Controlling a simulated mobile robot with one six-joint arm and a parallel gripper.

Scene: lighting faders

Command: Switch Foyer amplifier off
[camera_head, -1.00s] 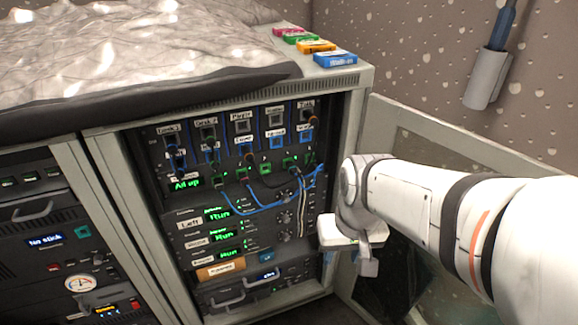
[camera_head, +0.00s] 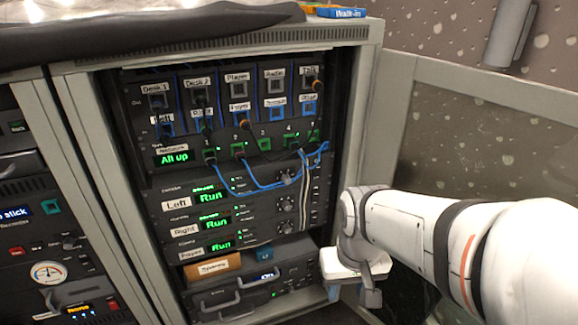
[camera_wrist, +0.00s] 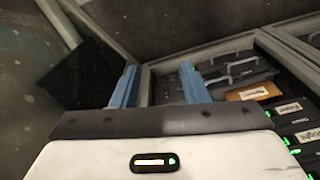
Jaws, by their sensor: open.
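The Foyer amplifier (camera_head: 220,247) is the lowest of three stacked amplifier units in the open rack, below Left and Right. Its green display reads "Run". Its label (camera_wrist: 285,109) shows at the right of the wrist view. My gripper (camera_wrist: 160,86) is open and empty, with two blue fingers apart. In the head view its white body is right of the rack opening, lower than the Foyer amplifier; its fingertips are hard to make out there. The Foyer unit's right end is partly hidden by hanging cables, and I cannot make out its switch.
Blue cables (camera_head: 262,188) loop across the Left amplifier from the patch panel above. An orange Spares box (camera_head: 213,267) sits just below the Foyer unit, above a drawer unit with handles. The open rack door (camera_head: 470,95) stands behind my arm.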

